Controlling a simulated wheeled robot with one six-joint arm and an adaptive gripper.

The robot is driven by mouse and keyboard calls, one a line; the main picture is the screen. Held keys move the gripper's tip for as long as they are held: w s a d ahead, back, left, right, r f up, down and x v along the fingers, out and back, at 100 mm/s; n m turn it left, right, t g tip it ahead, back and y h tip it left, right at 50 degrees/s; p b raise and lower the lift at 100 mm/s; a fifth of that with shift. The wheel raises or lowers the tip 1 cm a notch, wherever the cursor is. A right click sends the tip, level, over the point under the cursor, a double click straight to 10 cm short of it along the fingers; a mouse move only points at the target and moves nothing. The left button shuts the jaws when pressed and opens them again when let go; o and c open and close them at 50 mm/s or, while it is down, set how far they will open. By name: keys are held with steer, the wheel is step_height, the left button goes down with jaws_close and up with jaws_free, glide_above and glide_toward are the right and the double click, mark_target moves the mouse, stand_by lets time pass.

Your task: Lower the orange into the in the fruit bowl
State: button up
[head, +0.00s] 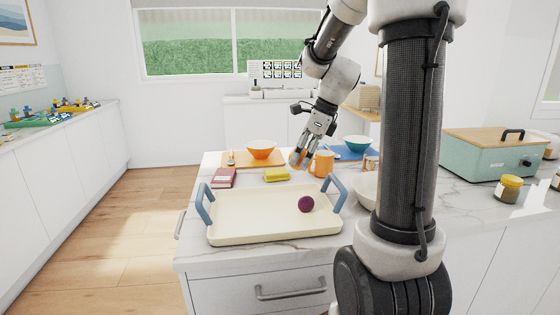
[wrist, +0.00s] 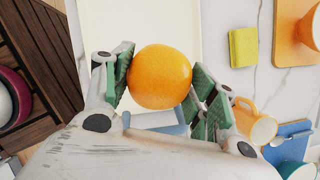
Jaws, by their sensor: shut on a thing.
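The orange (wrist: 160,77) sits between the green-padded fingers of my gripper (wrist: 161,84), which is shut on it. In the wrist view the pale tray lies below the orange. In the head view my gripper (head: 299,156) hangs over the island beside the orange mug, and its fingers largely hide the orange. A white bowl (head: 366,189) stands right of the tray, partly hidden by my arm column; I see nothing inside its visible part. The orange is apart from it. I cannot tell for certain which bowl is the fruit bowl.
A cream tray (head: 265,225) with blue handles holds a plum (head: 306,204).

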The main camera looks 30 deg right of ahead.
steer(key=s+d+f, duration=0.1)
steer(key=s+d, duration=0.2)
steer(key=d, duration=0.7)
steer(key=s+d+f, duration=0.1)
steer(key=s+d, duration=0.1)
steer(key=d, duration=0.9)
steer(key=s+d+f, duration=0.1)
steer(key=s+d, duration=0.2)
steer(key=d, duration=0.7)
steer(key=shift+s+d, duration=0.35)
steer(key=shift+w+a, duration=0.15)
steer(key=shift+a, duration=0.15)
steer(key=shift+f, duration=0.2)
steer(key=shift+f, duration=2.4)
steer(key=shift+f, duration=0.1)
